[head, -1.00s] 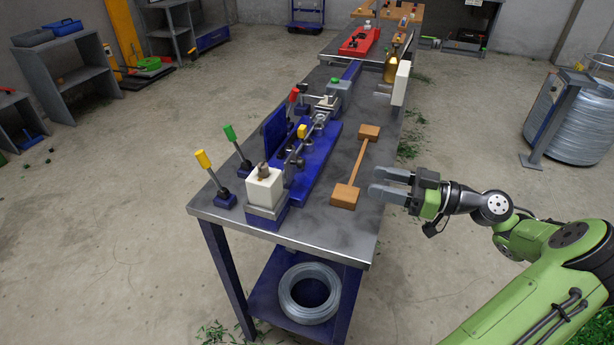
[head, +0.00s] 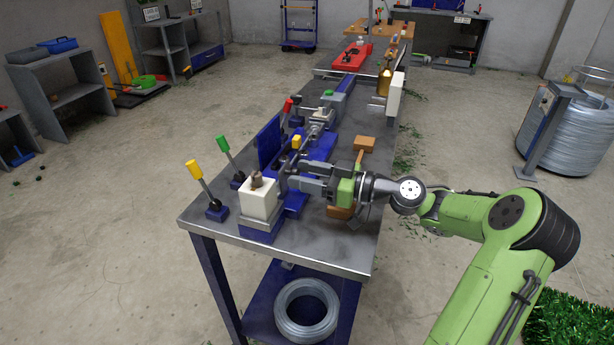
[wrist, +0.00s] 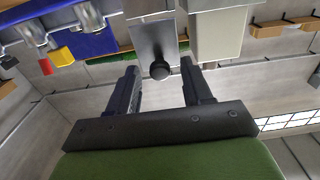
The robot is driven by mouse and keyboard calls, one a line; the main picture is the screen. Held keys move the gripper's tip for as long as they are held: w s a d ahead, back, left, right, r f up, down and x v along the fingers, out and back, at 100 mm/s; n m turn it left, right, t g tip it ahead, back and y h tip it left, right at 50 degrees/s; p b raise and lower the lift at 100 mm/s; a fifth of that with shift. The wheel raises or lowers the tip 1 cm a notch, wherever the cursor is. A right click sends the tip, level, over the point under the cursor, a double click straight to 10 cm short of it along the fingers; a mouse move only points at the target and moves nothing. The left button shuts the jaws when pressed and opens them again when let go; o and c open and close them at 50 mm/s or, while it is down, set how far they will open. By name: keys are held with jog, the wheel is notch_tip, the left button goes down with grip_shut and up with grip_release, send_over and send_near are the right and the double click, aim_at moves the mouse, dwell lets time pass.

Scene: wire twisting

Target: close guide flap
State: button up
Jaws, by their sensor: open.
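A grey metal plate with a round black knob shows in the wrist view and looks like the guide flap (wrist: 152,38). It lies ahead of my gripper (wrist: 158,80), with the knob between the two fingers in the picture; I cannot tell whether they touch it. In the head view my gripper (head: 292,175) reaches left over the bench beside the white block (head: 259,201), open, and hides that plate. A blue plate (head: 268,142) stands upright behind the blue base; I cannot tell whether it belongs to the flap.
Levers with yellow (head: 194,169), green (head: 222,144) and red tops stand along the bench's left side. The bench's front right corner (head: 345,255) is clear.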

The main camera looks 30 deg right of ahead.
grip_shut()
